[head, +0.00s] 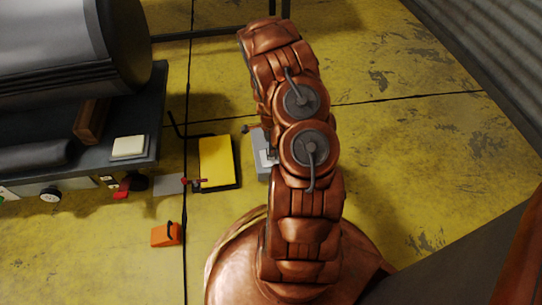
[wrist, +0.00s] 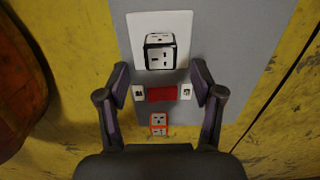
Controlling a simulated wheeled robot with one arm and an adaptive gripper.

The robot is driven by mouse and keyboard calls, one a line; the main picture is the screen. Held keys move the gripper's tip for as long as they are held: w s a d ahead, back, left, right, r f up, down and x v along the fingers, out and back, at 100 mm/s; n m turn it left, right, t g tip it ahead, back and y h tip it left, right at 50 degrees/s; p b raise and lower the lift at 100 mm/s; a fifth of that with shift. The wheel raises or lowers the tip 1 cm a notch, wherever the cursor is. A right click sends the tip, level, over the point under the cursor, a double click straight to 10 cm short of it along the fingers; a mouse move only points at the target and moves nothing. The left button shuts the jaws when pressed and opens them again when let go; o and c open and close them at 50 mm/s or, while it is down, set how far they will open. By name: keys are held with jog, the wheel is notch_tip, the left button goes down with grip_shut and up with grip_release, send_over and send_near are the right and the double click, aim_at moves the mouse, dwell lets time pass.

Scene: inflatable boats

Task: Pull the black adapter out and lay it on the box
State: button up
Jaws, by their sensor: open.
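The black adapter (wrist: 160,52), a black-edged cube with a white socket face, sits on a white plate (wrist: 184,24) on a grey surface in the wrist view. My gripper (wrist: 160,72) is open; its two fingers stand apart either side of the plate's lower part, and nothing is seen held. In the head view my arm hides the gripper and the adapter. A grey box (head: 261,145) shows partly behind my arm there. I cannot tell which thing is the task's box.
In the wrist view a red block (wrist: 162,94) between small sockets and an orange adapter (wrist: 158,120) lie below the black adapter. In the head view, a yellow panel with black edges (head: 216,160), an orange object (head: 166,235) and a dark bench (head: 150,112) are left of my arm.

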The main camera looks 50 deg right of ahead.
jog(key=shift+f+b, duration=0.55)
jog(key=shift+f, duration=2.1)
jog(key=shift+c, duration=0.3)
grip_shut()
jog(key=shift+r, duration=0.15)
jog(key=shift+r+p, duration=1.05)
jog(key=shift+r, duration=1.8)
